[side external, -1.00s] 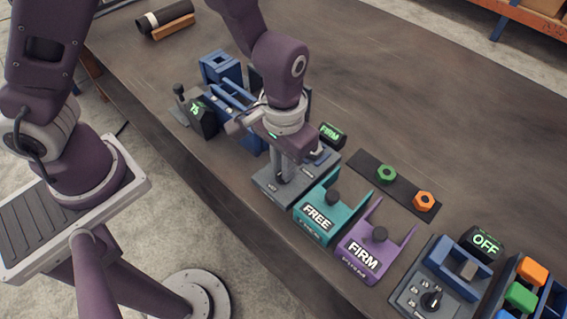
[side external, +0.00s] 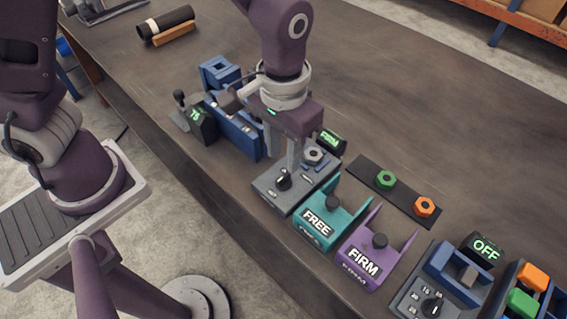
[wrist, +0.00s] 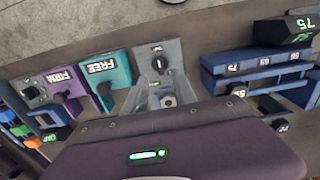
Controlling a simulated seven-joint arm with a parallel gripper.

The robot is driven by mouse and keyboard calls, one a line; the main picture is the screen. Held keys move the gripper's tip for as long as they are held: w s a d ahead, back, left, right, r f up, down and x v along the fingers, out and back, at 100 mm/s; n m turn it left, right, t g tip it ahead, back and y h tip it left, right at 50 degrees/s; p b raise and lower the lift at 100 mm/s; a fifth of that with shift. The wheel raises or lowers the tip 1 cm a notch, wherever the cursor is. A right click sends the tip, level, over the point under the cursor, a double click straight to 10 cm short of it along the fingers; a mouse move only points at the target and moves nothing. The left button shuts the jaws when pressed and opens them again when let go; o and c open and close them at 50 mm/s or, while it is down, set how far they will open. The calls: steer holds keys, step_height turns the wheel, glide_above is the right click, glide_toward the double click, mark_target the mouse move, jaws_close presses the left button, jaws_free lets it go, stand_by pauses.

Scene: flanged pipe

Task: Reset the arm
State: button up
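My gripper (side external: 283,158) is raised above the grey station (side external: 262,180) with a black knob (side external: 284,182). Its two fingers look apart, with nothing held between them. In the wrist view the knob (wrist: 160,64) shows beyond the fingers, and a grey hex nut (wrist: 168,101) shows between them, lower down on the station. The nut also shows in the side view (side external: 315,155), beside the fingers. A small display (side external: 330,140) behind the station reads FIRM. The exact finger gap is hard to judge.
A teal FREE holder (side external: 318,222) and a purple FIRM holder (side external: 362,253) stand right of the station. Blue fixtures (side external: 235,130) and a T5-like display (side external: 197,117) stand left. Green (side external: 385,180) and orange (side external: 424,207) nuts lie on a dark strip. A display (side external: 485,248) reads OFF.

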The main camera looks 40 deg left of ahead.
steer(key=shift+r, duration=0.4)
steer(key=s+a+r+t, duration=0.5)
steer(key=s+a+r, duration=0.8)
steer(key=r, duration=0.3)
steer(key=shift+a+r+t, duration=0.15)
steer(key=shift+a+t, duration=0.15)
steer(key=shift+a, duration=0.45)
